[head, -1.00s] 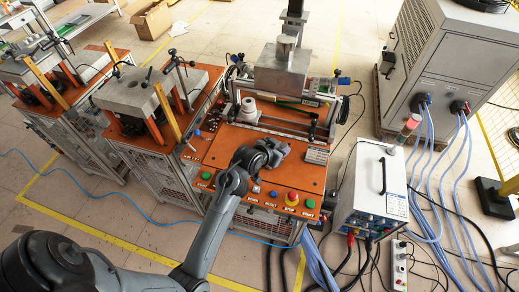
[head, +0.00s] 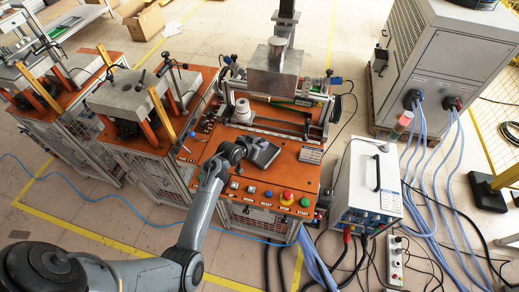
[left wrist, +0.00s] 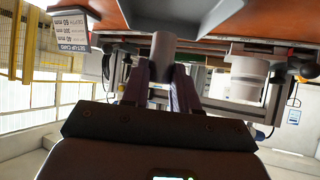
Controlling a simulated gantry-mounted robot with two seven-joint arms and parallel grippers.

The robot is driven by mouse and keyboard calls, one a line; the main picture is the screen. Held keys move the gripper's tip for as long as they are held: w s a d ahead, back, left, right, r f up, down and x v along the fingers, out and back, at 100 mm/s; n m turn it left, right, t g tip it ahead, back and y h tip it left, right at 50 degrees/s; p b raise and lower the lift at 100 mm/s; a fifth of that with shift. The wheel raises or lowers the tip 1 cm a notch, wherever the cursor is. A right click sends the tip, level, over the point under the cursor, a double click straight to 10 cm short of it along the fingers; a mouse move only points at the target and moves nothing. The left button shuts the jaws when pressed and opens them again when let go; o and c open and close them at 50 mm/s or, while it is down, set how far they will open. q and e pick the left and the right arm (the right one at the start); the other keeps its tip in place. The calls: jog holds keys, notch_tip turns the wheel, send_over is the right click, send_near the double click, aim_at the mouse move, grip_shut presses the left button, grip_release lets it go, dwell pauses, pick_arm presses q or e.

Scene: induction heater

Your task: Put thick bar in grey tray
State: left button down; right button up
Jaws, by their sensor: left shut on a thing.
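The grey tray (head: 266,156) is a dark, shallow tray lying on the orange bench top, right of my left gripper in the head view. Its dark underside or wall (left wrist: 185,14) shows upside down at the top of the left wrist view. My left gripper (head: 245,146) is at the tray's left side, low over the bench. In the left wrist view its two fingers (left wrist: 162,84) are shut on a short grey cylinder, the thick bar (left wrist: 163,55). The bar is hidden in the head view. My right gripper is not in view.
Coloured buttons (head: 287,197) line the bench's front edge. A white power unit (head: 368,185) with cables stands at right.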

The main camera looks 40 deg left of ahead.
pick_arm(q)
jog(key=shift+a+f, duration=0.1)
jog(key=shift+f, duration=1.9)
jog(key=shift+f, duration=0.15)
jog(key=c, duration=0.9)
grip_release()
jog(key=shift+o, duration=0.2)
jog(key=p+v, duration=0.1)
jog(key=v, duration=1.2)
jog(key=s+d+r+m+g, duration=0.1)
jog(key=s+d+g, duration=0.2)
jog(key=s+d, duration=0.5)
jog(key=s+d+r+m+g, duration=0.1)
jog(key=s+d+g, duration=0.3)
jog(key=s+d, duration=0.5)
jog(key=s, duration=0.7)
jog(key=shift+d+r+g, duration=0.15)
jog(key=shift+d+g, duration=0.15)
